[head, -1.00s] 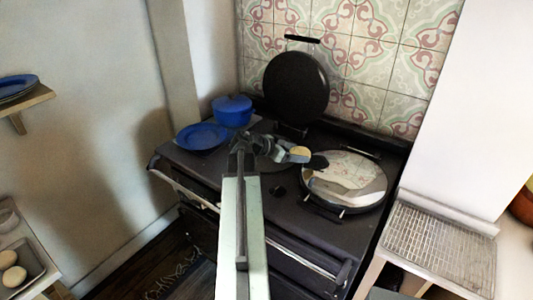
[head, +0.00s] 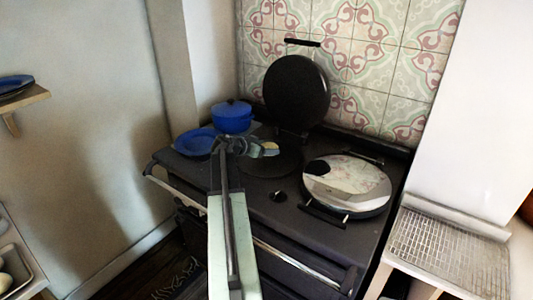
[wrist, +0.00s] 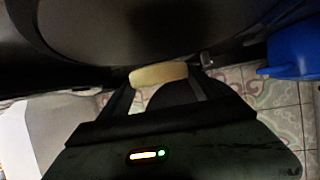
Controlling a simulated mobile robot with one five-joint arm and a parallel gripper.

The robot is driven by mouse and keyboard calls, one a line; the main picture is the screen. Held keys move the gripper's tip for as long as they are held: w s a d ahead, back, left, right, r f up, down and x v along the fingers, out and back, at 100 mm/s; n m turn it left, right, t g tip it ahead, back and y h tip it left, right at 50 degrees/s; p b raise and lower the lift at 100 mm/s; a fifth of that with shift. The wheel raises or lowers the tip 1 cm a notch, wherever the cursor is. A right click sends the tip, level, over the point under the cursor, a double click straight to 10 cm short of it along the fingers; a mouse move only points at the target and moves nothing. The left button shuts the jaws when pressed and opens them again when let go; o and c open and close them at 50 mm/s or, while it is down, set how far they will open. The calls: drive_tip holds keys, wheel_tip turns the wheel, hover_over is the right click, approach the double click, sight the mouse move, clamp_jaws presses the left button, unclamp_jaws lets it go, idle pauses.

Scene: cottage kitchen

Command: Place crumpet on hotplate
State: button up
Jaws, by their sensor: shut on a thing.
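The pale, round crumpet (head: 271,146) is held in my gripper (head: 268,149) and appears over the open hotplate. In the wrist view the crumpet (wrist: 158,75) shows edge-on between the two fingers. The open hotplate (head: 284,165) is a dark disc on the range top, its black lid (head: 296,90) raised behind it. My gripper hides part of the hotplate's left side. A large dark round surface, seemingly the hotplate (wrist: 150,30), fills the top of the wrist view. A gap seems to remain between crumpet and plate; its height is hard to tell.
A shiny closed lid (head: 350,185) covers the right plate. A blue pot (head: 231,116) and blue plate (head: 194,143) stand on the range's left side. A wire rack (head: 435,248) is at right.

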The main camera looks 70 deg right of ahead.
drive_tip(key=shift+w+d, duration=0.25)
drive_tip(key=shift+d, duration=0.4)
drive_tip(key=f+b, duration=0.4)
drive_tip(key=shift+w+d+f, duration=0.1)
drive_tip(key=shift+w+d, duration=0.05)
drive_tip(key=shift+d, duration=0.15)
drive_tip(key=shift+r, duration=0.25)
drive_tip(key=shift+f, duration=0.25)
drive_tip(key=o, duration=1)
drive_tip(key=shift+r, duration=0.1)
drive_tip(key=shift+r, duration=0.1)
